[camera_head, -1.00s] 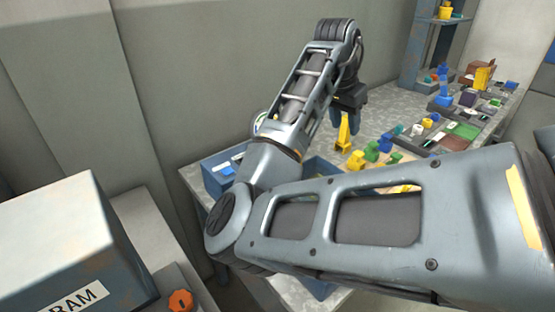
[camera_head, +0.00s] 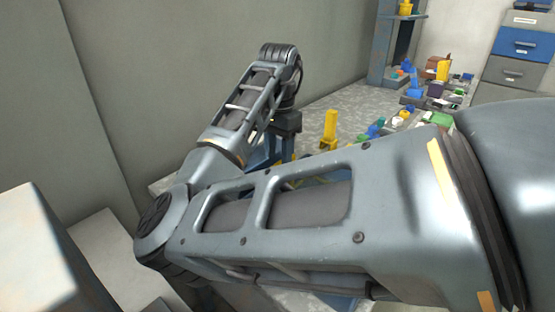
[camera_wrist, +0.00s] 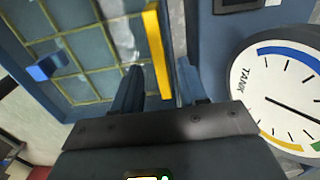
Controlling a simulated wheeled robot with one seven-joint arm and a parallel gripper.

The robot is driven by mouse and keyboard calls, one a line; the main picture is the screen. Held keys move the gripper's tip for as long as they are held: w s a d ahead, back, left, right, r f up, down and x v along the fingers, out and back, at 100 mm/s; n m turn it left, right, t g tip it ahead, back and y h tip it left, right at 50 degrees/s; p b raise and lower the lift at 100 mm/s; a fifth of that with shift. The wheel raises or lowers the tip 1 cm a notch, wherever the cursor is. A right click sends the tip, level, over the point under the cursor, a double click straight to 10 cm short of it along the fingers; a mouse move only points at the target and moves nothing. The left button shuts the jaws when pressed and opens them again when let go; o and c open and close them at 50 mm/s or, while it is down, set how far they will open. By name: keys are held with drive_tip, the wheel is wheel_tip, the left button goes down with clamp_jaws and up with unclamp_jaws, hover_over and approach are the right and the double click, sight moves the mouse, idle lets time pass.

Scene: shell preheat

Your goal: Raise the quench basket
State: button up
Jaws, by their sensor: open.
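In the wrist view, a blue tank with a yellow grid (camera_wrist: 90,83) in it, which looks like the quench basket, fills the upper left. An upright yellow bar (camera_wrist: 157,50) stands at its right side. My gripper (camera_wrist: 160,78) is open, with one blue finger on each side of the bar in the picture. I cannot tell whether either finger touches it. In the head view, my gripper (camera_head: 282,152) is low over the bench's near end, partly hidden behind my forearm. My arm also hides most of the tank.
A round gauge marked TANK (camera_wrist: 285,98) is close to the right finger. A small blue piece (camera_wrist: 47,67) shows over the grid. A separate yellow post (camera_head: 330,130) stands on the bench right of my gripper. Several coloured parts sit farther back. A wall runs along the left.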

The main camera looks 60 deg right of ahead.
drive_tip(key=shift+f, duration=1.05)
clamp_jaws()
